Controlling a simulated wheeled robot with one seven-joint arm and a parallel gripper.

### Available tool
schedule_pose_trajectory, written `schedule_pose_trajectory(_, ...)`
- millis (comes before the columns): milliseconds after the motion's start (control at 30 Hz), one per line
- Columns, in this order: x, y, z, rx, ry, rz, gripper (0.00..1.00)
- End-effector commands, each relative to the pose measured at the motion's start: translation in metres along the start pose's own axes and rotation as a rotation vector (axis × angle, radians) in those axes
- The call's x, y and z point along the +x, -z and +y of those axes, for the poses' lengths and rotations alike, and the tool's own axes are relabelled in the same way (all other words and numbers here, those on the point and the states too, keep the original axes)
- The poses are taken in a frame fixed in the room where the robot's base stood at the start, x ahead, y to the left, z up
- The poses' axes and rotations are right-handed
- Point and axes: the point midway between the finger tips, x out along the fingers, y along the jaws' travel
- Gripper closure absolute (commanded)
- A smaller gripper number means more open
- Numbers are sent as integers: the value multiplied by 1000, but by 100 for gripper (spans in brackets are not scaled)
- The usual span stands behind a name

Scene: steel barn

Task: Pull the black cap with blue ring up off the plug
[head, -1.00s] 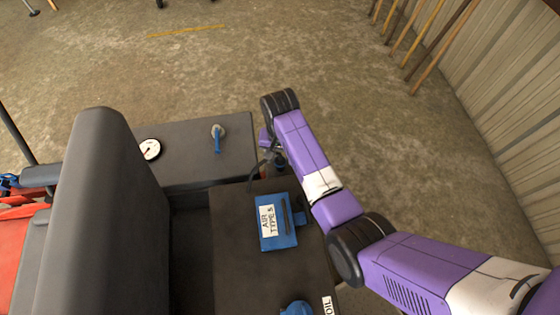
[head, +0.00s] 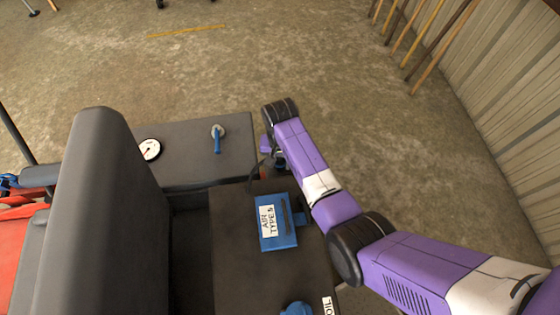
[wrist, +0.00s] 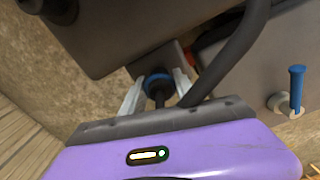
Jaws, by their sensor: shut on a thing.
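The black cap with the blue ring (wrist: 158,80) shows in the wrist view, between the two pale fingers of my gripper (wrist: 157,95). The fingers stand on either side of it and are shut on it. In the head view my gripper (head: 279,161) is at the right end of the dark bench, partly hidden by my purple arm. The plug under the cap cannot be made out, and I cannot tell whether cap and plug are apart.
A thick black hose (wrist: 238,50) curves close by the gripper's right side. A blue-handled valve (head: 217,140) and a white gauge (head: 149,149) are on the bench. Floor beyond is open.

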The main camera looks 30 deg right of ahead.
Motion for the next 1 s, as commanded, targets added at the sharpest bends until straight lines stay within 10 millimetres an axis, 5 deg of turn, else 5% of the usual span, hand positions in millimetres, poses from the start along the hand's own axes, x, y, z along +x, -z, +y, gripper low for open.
schedule_pose_trajectory(500, -36, 0, 0, -1, -1, 0, 100)
schedule_pose_trajectory(833, -36, 1, -1, 0, 0, 1, 100)
schedule_pose_trajectory(867, -37, 1, -1, 0, 0, 1, 58)
schedule_pose_trajectory(900, -37, 1, -1, 0, 0, 1, 50)
schedule_pose_trajectory(1000, -36, 1, 0, 0, 0, 1, 50)
